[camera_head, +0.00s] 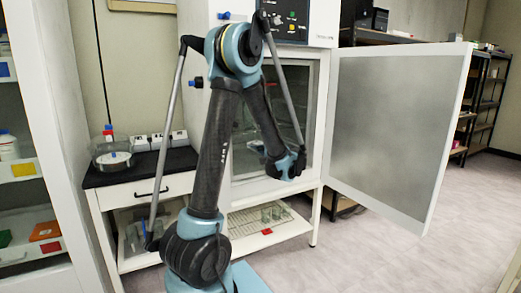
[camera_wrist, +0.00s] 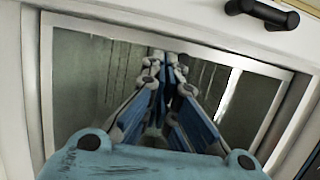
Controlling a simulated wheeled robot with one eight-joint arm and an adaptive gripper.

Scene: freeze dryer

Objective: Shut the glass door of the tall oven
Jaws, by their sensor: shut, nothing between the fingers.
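The tall oven (camera_head: 322,118) is a white cabinet with a dark control panel at its top. Its door (camera_head: 395,130), a white frame around a grey glass pane, stands wide open, swung out to the right. My gripper (camera_head: 292,167) is in front of the oven's framed opening, left of the open door and apart from it. In the wrist view my gripper (camera_wrist: 170,62) has its blue and grey fingers together and empty, pointing toward the framed opening (camera_wrist: 95,85). The arm hides part of the oven front. Whether the fingertips are inside the opening is unclear.
A black-topped bench (camera_head: 140,168) with a glass dish stands left of the oven. A white shelf unit (camera_head: 25,170) is at the far left. Dark shelving (camera_head: 485,100) stands behind the door. The floor (camera_head: 350,250) in front is clear.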

